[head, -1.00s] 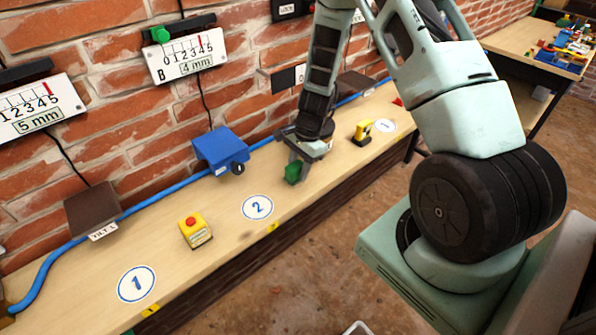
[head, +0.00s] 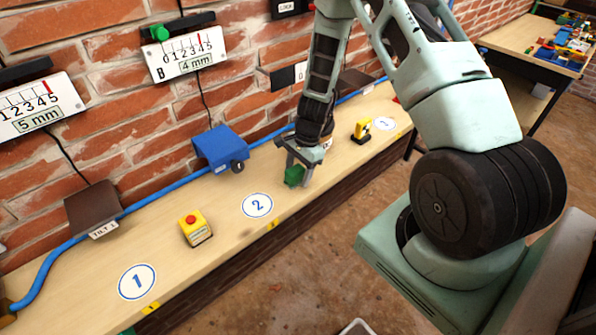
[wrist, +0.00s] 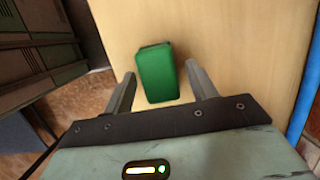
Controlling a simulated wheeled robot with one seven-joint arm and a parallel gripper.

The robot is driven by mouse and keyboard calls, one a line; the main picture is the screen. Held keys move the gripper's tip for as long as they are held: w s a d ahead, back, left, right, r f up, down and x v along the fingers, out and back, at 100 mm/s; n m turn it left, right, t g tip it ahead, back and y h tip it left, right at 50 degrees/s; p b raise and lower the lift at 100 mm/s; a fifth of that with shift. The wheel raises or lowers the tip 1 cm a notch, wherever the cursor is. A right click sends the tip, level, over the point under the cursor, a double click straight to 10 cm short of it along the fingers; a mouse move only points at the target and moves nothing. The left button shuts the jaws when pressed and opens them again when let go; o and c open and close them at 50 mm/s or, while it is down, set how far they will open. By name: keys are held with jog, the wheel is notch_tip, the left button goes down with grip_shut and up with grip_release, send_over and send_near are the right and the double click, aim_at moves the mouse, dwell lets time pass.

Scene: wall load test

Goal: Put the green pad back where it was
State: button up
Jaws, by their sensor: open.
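The green pad (head: 293,176) is at the bench top to the right of the circle marked 2 (head: 257,205). In the wrist view the green pad (wrist: 158,72) shows as an upright-looking block over bare wood, mostly just beyond my fingertips. My gripper (head: 296,176) points down over the pad, with its fingers apart on either side of it. In the wrist view my gripper (wrist: 160,82) is open, with a visible gap between each finger and the pad. The pad's underside is hidden, so its contact with the wood cannot be seen.
A blue box (head: 220,148) and a blue cable lie along the brick wall. A yellow button box (head: 195,229) stands left of circle 2, and a yellow device (head: 362,131) stands right of my gripper. A green piece (head: 159,33) sits on gauge B. Wood around circle 1 (head: 137,281) is clear.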

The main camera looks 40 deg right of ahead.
jog(key=b+v, duration=0.3)
jog(key=v, duration=0.9)
jog(key=s+a+r+n, duration=0.3)
jog(key=a+n, duration=0.2)
jog(key=a, duration=0.2)
jog(key=s+a+r+n+g, duration=0.1)
jog(key=s+a+r+n, duration=0.25)
jog(key=a, duration=0.45)
jog(key=s+a+r+n, duration=0.3)
jog(key=a+r+n, duration=0.15)
jog(key=a, duration=0.25)
jog(key=s+a+r+n+h, duration=0.1)
jog(key=s+a+n, duration=0.2)
jog(key=s+n, duration=0.3)
jog(key=s+a+r+n+h, duration=0.1)
jog(key=s+a+r+n, duration=0.1)
jog(key=s+n, duration=0.4)
jog(key=shift+s+a+t+p, duration=0.35)
jog(key=shift+s+a, duration=0.35)
jog(key=shift+s, duration=0.55)
